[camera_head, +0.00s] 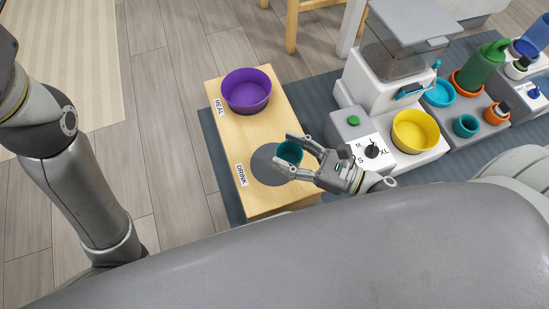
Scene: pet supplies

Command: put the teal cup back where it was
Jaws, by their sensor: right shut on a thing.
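A teal cup (289,152) is between the fingers of my right gripper (290,158), which is shut on it. The cup is at the right part of a dark grey round mat (263,169), near the DRINK label (241,175) on a light wooden board (240,140). I cannot tell whether the cup touches the mat or is held above it. Another teal cup (466,125) stands at the right on a grey surface. My left arm comes in at the left, but its gripper is out of view.
A purple bowl (247,98) stands by the MEAL label (219,106). A white dispenser (376,82) with a dial holds a yellow bowl (414,136) to the right of the board. Floor left of the board is clear.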

